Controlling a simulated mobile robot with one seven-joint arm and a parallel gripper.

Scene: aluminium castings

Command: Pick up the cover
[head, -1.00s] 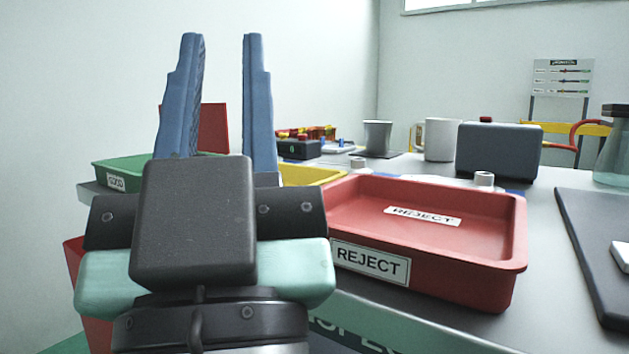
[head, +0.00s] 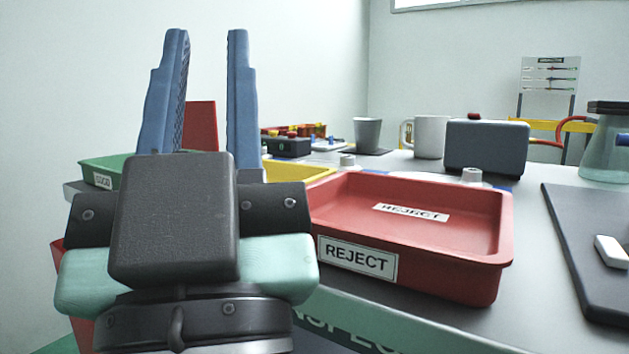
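My gripper (head: 208,42) points up and away in the head view, left of the red tray. Its two blue fingers stand apart with nothing between them, so it is open and empty. I cannot make out a cover for certain. Two small pale grey cylindrical pieces, one at the left (head: 347,161) and one at the right (head: 472,175), show just behind the red tray. The tray wall hides what lies below them.
The red REJECT tray (head: 410,270) stands at the bench's front edge and looks empty apart from a label. A green tray (head: 98,170), a yellow tray (head: 300,171), mugs (head: 430,137), a dark grey box (head: 486,146) and a dark mat (head: 590,250) surround it.

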